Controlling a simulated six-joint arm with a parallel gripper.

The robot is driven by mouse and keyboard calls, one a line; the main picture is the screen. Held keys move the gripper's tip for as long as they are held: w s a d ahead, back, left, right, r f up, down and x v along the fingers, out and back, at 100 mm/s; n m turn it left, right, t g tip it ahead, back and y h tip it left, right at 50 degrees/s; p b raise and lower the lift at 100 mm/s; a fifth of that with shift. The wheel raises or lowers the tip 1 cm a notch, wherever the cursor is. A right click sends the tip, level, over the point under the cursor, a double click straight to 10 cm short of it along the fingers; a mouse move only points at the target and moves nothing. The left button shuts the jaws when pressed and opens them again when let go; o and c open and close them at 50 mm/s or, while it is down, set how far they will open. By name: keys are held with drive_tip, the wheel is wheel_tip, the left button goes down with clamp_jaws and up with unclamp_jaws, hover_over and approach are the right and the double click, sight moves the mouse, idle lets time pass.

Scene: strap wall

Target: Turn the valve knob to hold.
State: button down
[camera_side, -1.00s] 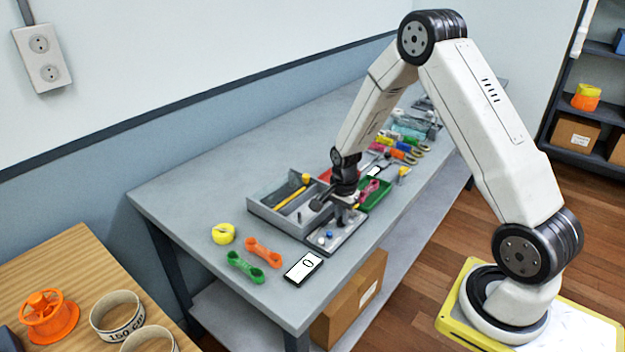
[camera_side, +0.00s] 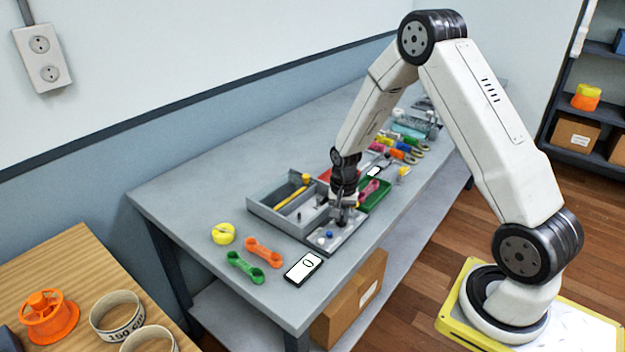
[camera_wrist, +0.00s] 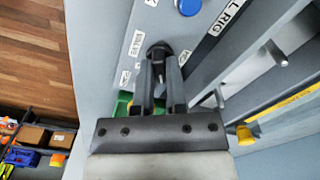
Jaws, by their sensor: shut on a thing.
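The valve knob (camera_wrist: 157,50) is black and shows in the wrist view between my fingertips, above the middle of the picture. My gripper (camera_wrist: 158,72) is shut on it, with a grey finger on either side. Small white labels (camera_wrist: 137,43) surround the knob on the grey panel; their words are too small to read surely, so I cannot tell which one the knob points to. In the side view my gripper (camera_side: 341,218) reaches down to the panel (camera_side: 323,243) at the bench's front edge, and its fingers hide the knob.
A blue button (camera_wrist: 188,6) sits on the panel near the knob; it also shows in the side view (camera_side: 329,234). A grey tray (camera_side: 262,210) with a yellow tool (camera_side: 290,198) stands behind. A green bin (camera_side: 377,196) is right of my gripper.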

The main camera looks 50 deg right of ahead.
sight(342, 216)
drive_tip(key=n, duration=0.6)
drive_tip(key=shift+n, duration=0.3)
drive_tip(key=n, duration=0.5)
drive_tip(key=shift+n, duration=0.3)
drive_tip(key=c, duration=0.7)
unclamp_jaws()
drive_tip(key=shift+o, duration=0.2)
drive_tip(key=shift+r, duration=0.15)
drive_tip(key=shift+r, duration=3.8)
drive_tip(key=shift+a, duration=0.15)
